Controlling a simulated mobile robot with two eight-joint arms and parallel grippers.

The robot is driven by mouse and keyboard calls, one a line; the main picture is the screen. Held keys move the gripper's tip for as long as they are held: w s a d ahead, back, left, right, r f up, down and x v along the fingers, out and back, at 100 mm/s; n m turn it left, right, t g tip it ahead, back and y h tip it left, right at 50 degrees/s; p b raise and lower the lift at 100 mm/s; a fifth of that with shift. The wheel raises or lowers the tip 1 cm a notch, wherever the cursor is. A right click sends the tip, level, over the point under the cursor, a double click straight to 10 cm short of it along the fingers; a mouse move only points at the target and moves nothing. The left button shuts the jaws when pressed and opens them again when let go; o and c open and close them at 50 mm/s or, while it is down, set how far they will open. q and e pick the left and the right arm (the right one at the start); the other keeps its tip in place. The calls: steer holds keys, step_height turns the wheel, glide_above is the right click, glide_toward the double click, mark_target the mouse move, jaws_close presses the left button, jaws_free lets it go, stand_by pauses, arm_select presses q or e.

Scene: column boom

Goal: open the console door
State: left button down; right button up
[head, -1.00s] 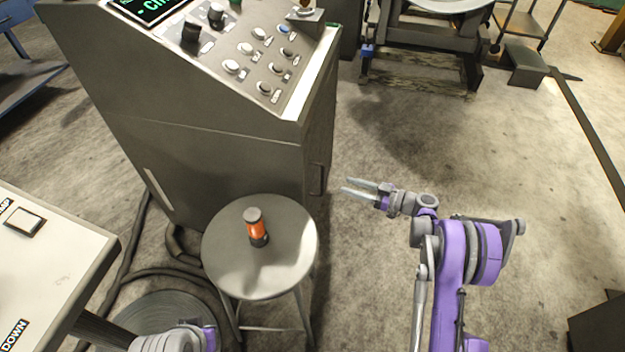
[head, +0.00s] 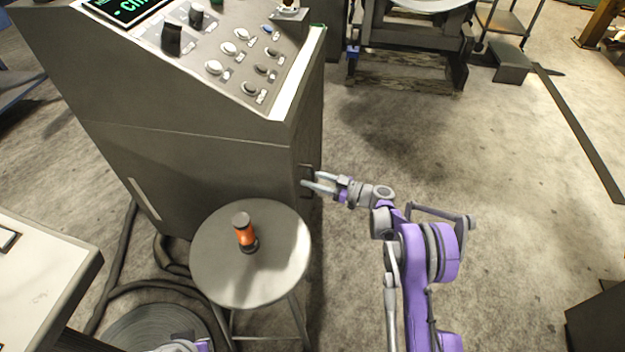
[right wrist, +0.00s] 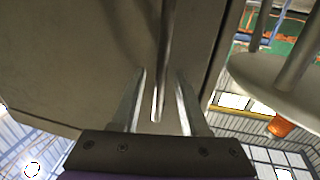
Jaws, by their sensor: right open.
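The grey console (head: 190,160) stands at the left, and its door is on the right side face (head: 308,125). The door looks shut. A dark upright handle (head: 306,180) sits on that face. My right gripper (head: 312,181) is open, with its fingertips at the handle. In the right wrist view the handle bar (right wrist: 165,50) runs between the two open fingers (right wrist: 160,100); I cannot tell whether either finger touches it. Only a piece of my left arm shows at the bottom edge of the head view; its fingers are out of sight.
A round grey stool (head: 215,265) stands close in front of the console, left of my right gripper. An orange and black cylinder (head: 245,232) is upright on it. Cables and a coil (head: 150,325) lie on the floor.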

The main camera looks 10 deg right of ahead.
steer(key=shift+c, duration=0.2)
jaws_close()
stand_by(1.3)
